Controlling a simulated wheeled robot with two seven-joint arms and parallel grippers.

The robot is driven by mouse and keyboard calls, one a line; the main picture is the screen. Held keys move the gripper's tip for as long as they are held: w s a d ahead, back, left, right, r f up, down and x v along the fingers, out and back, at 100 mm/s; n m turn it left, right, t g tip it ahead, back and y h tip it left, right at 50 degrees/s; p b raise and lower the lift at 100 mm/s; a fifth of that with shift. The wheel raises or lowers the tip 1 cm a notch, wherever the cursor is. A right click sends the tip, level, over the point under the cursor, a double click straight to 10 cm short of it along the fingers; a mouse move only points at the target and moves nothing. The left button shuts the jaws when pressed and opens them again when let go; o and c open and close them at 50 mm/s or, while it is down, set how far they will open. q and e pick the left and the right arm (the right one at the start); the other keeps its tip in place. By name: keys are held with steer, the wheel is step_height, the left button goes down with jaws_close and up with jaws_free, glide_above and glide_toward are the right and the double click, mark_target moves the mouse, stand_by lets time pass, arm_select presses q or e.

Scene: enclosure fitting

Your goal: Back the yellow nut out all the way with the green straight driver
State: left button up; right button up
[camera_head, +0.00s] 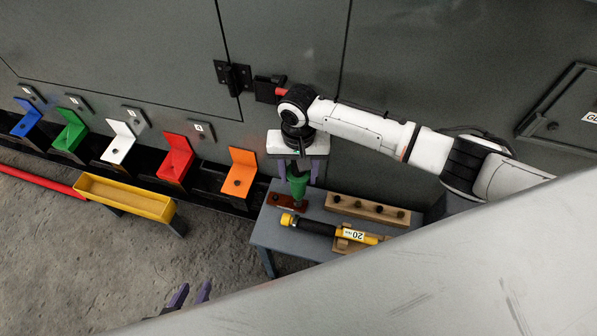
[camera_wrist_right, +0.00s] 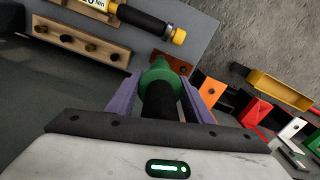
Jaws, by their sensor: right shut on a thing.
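The green straight driver (camera_head: 298,186) is upright in my right gripper (camera_head: 299,172), over a small red-brown block (camera_head: 281,201) on the grey side table. In the right wrist view its green collar (camera_wrist_right: 158,78) and black shaft (camera_wrist_right: 158,103) lie between the purple fingers of my right gripper (camera_wrist_right: 160,100). The driver's lower end is near the block; I cannot tell whether it touches or sits in it. My left gripper (camera_head: 191,292) is open and empty at the lower edge of the head view. I cannot make out the yellow nut.
The table (camera_head: 268,235) also holds a yellow-black torque tool (camera_head: 316,227) and a wooden rack (camera_head: 367,209). Blue, green, white, red and orange brackets (camera_head: 238,175) line the enclosure at left. A yellow tray (camera_head: 125,197) stands before them. A grey surface (camera_head: 430,270) blocks the lower right.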

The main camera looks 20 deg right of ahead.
steer(key=shift+f+p, duration=0.15)
steer(key=shift+p, duration=0.2)
stand_by(0.4)
steer(key=shift+s+f, duration=0.1)
steer(key=shift+s, duration=0.05)
stand_by(0.3)
steer(key=shift+d, duration=0.1)
stand_by(0.7)
steer(key=shift+r+p, duration=0.3)
steer(key=shift+p, duration=0.5)
steer(key=shift+r+p, duration=0.65)
steer(key=shift+w+r+p, duration=0.2)
steer(key=shift+r+p, duration=0.85)
steer(key=shift+r, duration=1.95)
